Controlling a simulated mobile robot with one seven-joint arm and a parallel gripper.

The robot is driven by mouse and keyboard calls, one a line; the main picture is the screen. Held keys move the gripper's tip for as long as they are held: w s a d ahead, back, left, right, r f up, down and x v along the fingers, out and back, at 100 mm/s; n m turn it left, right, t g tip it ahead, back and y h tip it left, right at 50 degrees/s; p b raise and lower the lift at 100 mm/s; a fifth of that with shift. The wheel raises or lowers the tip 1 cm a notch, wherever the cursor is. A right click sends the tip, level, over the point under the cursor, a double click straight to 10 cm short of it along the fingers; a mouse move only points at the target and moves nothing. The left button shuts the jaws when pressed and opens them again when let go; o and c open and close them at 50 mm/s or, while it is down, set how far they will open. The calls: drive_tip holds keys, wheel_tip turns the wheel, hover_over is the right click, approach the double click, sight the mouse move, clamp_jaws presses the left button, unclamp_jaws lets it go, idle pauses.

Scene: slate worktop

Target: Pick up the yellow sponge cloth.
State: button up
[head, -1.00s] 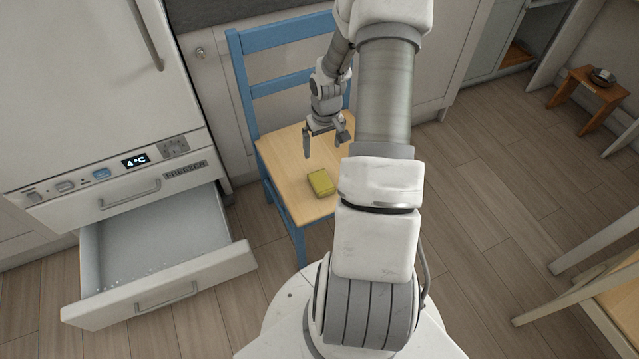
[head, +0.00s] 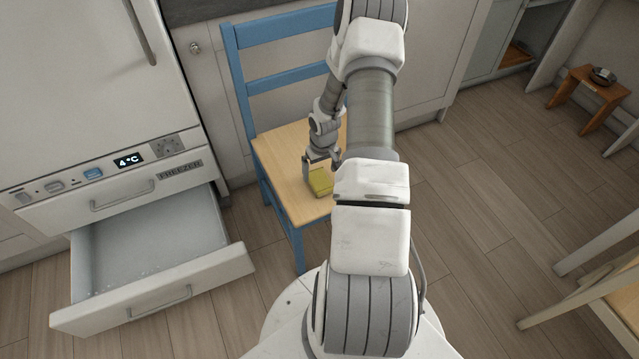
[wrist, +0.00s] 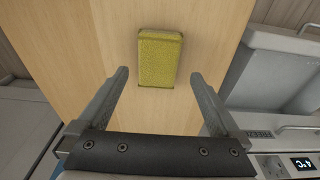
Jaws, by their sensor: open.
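The yellow sponge cloth (head: 320,181) lies on the wooden seat of the blue chair (head: 283,153). It is a small thick block, and in the wrist view the cloth (wrist: 160,58) lies flat just beyond the fingertips, roughly centred between them. My gripper (head: 318,168) is close to the cloth in the head view, partly covering its far side.
An open freezer drawer (head: 160,300) juts out left of the chair. The chair's blue backrest (head: 285,48) stands behind the seat. A small wooden stool (head: 590,92) with an object on it is far right. The floor between is clear.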

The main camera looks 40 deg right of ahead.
sight(319, 179)
drive_tip(key=f, duration=0.1)
drive_tip(key=f+b, duration=0.1)
drive_tip(key=f, duration=0.2)
drive_tip(key=shift+w+d+f+b, duration=0.25)
drive_tip(key=shift+w+f+b, duration=0.1)
drive_tip(key=shift+w+f, duration=0.05)
drive_tip(key=shift+c, duration=0.3)
drive_tip(key=c, duration=1.3)
drive_tip(key=shift+r+p, duration=0.3)
drive_tip(key=shift+r, duration=0.4)
drive_tip(key=shift+c, duration=0.2)
drive_tip(key=r, duration=0.1)
drive_tip(key=r+p, duration=0.1)
drive_tip(key=s+r, duration=0.1)
drive_tip(key=shift+d+r+p, duration=0.25)
drive_tip(key=shift+r+p, duration=0.05)
drive_tip(key=shift+r, duration=0.1)
drive_tip(key=s+d+r+p, duration=0.3)
drive_tip(key=s+d+r, duration=0.2)
drive_tip(key=s, duration=0.4)
drive_tip(key=shift+s+r, duration=0.2)
drive_tip(key=shift+r, duration=0.3)
